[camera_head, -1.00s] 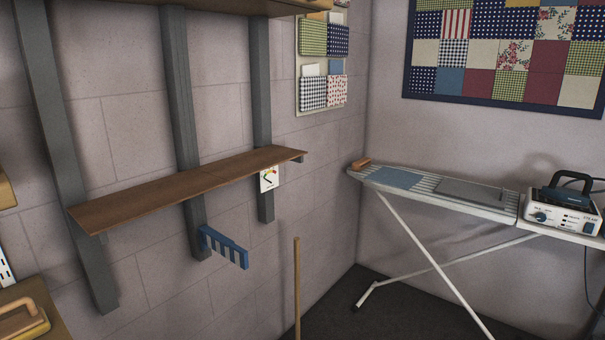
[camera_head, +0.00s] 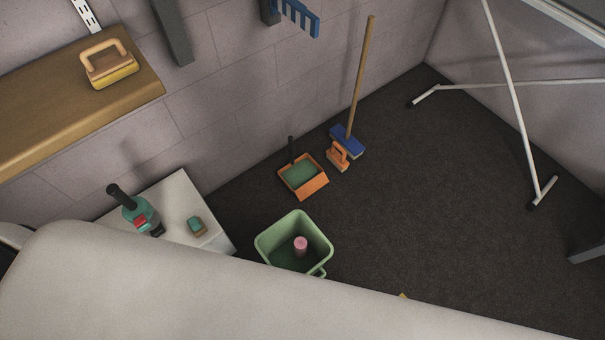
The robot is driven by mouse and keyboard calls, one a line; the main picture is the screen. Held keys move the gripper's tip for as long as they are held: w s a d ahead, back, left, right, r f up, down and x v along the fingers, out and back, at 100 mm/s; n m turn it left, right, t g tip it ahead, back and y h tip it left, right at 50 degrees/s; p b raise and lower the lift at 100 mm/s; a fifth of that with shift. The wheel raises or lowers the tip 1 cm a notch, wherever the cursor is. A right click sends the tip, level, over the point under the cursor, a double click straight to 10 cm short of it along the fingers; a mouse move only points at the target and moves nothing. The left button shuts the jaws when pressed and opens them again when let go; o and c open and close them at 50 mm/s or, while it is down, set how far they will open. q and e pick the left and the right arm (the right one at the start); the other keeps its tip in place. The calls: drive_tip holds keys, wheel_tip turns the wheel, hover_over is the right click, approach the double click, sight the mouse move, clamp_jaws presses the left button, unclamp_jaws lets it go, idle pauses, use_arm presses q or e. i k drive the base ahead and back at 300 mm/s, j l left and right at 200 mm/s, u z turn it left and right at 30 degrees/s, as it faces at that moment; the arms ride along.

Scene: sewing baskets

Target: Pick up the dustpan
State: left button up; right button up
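The dustpan (camera_head: 303,178) lies on the dark floor near the wall, in the middle of the head view. It has an orange rim, a greenish inside and a dark handle that points up toward the wall. Neither of my grippers shows in the view. A large pale surface crosses the bottom of the picture and hides the floor there.
A broom (camera_head: 348,140) with a blue head leans by the wall, with an orange brush (camera_head: 337,157) close to the dustpan. A green bucket (camera_head: 262,243) holding a pink item stands in front. A white cabinet (camera_head: 179,190) stands left. Floor to the right is clear up to the ironing-board legs (camera_head: 513,100).

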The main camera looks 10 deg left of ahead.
sight(304, 176)
drive_tip(key=k+j+u, duration=0.1)
drive_tip(key=k, duration=0.55)
drive_tip(key=k+j+u, duration=0.15)
drive_tip(key=k, duration=0.45)
drive_tip(key=i+l+z, duration=0.4)
drive_tip(key=l, duration=0.3)
drive_tip(key=i+l+z, duration=0.45)
drive_tip(key=i, duration=0.2)
drive_tip(key=i+l+z, duration=0.4)
drive_tip(key=i, duration=0.25)
drive_tip(key=i+u, duration=0.5)
drive_tip(key=i+l+u, duration=0.15)
drive_tip(key=i+u, duration=0.35)
drive_tip(key=i+j+u, duration=0.15)
drive_tip(key=u, duration=0.25)
drive_tip(key=i+j+u, duration=0.1)
drive_tip(key=i+u, duration=0.15)
drive_tip(key=u, duration=0.15)
drive_tip(key=i+u, duration=0.2)
drive_tip(key=u, duration=0.2)
drive_tip(key=i+u, duration=0.25)
drive_tip(key=u, duration=0.15)
